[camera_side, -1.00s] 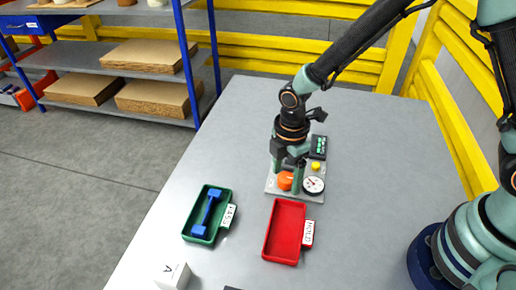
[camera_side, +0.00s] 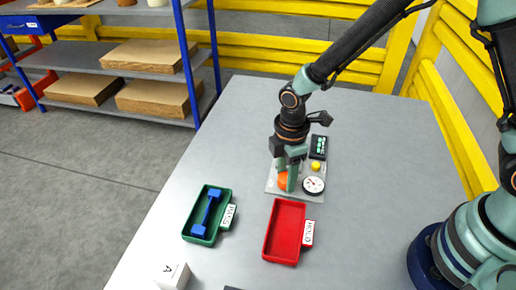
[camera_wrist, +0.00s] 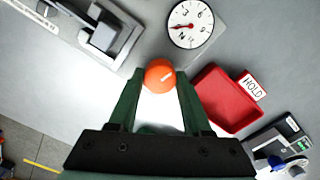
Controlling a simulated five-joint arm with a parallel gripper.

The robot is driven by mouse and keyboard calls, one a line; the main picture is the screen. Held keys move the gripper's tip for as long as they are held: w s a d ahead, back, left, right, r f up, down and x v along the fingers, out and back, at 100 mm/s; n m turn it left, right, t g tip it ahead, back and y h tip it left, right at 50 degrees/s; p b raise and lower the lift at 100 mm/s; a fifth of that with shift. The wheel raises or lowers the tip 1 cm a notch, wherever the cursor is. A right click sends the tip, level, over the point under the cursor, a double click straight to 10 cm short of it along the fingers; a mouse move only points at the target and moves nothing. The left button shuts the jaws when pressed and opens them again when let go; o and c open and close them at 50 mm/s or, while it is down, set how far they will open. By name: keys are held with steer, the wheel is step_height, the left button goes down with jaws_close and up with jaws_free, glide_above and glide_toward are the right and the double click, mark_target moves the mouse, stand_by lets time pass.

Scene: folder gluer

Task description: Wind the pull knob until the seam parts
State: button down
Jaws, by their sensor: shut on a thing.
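The orange pull knob (camera_side: 283,182) sits on a light grey base plate (camera_side: 312,198). In the wrist view the knob (camera_wrist: 160,73), with a pale mark on top, lies between my fingertips. My gripper (camera_side: 288,184) points down and is shut on it. A round white dial (camera_side: 313,186) with a needle is beside the knob; its face is clear in the wrist view (camera_wrist: 191,23). A metal clamp-like part (camera_wrist: 108,32) shows at the wrist view's upper left. I cannot make out the seam.
A yellow button (camera_side: 316,166) and a dark box with green display (camera_side: 318,147) are behind the dial. A red HOLD tray (camera_side: 270,246) looks empty. A green tray (camera_side: 187,232) holds a blue dumbbell-shaped piece (camera_side: 207,214). The table's right side is clear.

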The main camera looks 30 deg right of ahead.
steer(key=m, duration=1.3)
steer(key=shift+m, duration=0.3)
steer(key=m, duration=1.3)
steer(key=shift+m, duration=0.3)
steer(key=shift+c, duration=1.7)
jaws_free()
steer(key=shift+r, duration=0.1)
